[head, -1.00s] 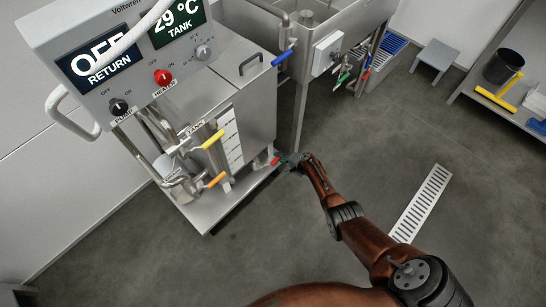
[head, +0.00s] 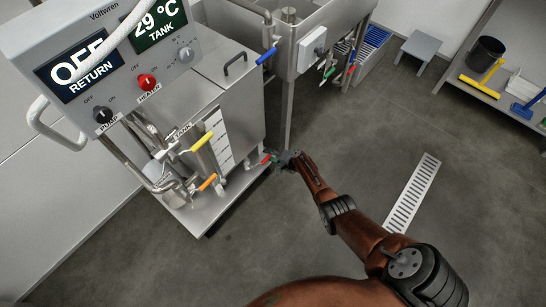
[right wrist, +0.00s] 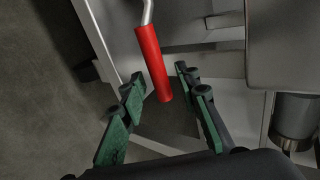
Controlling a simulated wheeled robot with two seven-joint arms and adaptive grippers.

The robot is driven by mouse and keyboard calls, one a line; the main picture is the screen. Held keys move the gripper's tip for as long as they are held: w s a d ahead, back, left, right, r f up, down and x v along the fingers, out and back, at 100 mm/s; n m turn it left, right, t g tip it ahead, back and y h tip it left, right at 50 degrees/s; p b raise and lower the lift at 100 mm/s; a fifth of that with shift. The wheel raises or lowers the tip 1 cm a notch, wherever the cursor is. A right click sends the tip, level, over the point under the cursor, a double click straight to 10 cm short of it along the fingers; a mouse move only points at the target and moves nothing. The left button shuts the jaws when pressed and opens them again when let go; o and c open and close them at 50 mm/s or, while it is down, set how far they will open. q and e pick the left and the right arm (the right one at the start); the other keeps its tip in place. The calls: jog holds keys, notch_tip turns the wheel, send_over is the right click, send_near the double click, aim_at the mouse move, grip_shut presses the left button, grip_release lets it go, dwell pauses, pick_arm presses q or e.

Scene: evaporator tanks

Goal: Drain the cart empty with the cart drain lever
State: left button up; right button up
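The cart (head: 232,90) stands at the left of the head view, with a control panel on top reading RETURN OFF and TANK 29 °C. The red-handled lever, the cart drain lever (head: 264,160), sits low at the cart's right corner. In the right wrist view the red lever handle (right wrist: 152,62) hangs from a bent metal rod, its free end between my fingers. My right gripper (head: 281,158) is at the lever, and in the wrist view its green-padded fingers (right wrist: 160,84) are open, with gaps on both sides of the handle. My left gripper is not in view.
A yellow lever (head: 202,142) and an orange lever (head: 207,182) are on the cart's front pipes. A steel tank (head: 330,22) with a blue lever (head: 266,56) stands behind. A floor drain grate (head: 412,192) lies to the right amid open floor.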

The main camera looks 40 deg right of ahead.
jog(key=shift+s, duration=0.15)
jog(key=v, duration=1.1)
jog(key=shift+s+r, duration=0.25)
jog(key=shift+s, duration=0.05)
